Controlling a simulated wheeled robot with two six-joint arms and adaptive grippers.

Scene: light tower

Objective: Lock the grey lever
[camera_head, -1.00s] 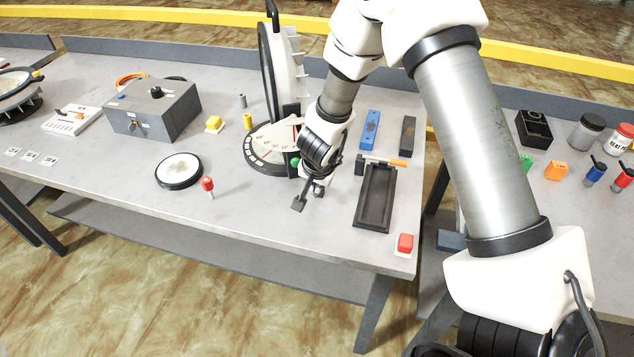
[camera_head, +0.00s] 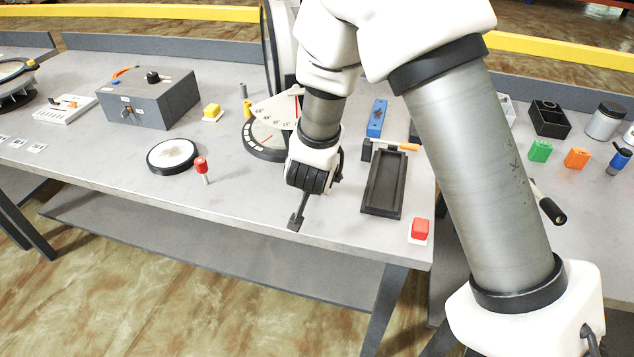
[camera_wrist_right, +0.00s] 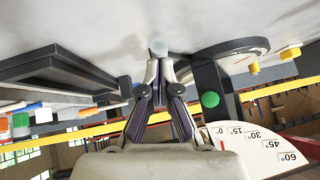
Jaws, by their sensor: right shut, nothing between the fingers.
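My right gripper (camera_head: 297,220) is low over the table's front edge, left of the black tray. In the right wrist view its narrow fingers (camera_wrist_right: 158,72) are shut, with a pale grey round knob (camera_wrist_right: 158,47) right at or just beyond the tips; I cannot tell whether they touch it or whether it is the grey lever. A small grey post (camera_head: 244,90) stands behind a yellow post near the dial tower. The tower's angle scale (camera_head: 275,112) is partly hidden behind my arm; it also shows in the right wrist view (camera_wrist_right: 270,130), beside a green knob (camera_wrist_right: 210,99). My left gripper is out of view.
The black tray (camera_head: 384,184) and a red button (camera_head: 420,229) lie right of the gripper. A red-topped post (camera_head: 202,167) and a round white plate (camera_head: 173,154) stand left. A grey box (camera_head: 148,98) is further back. The front table between plate and tray is mostly clear.

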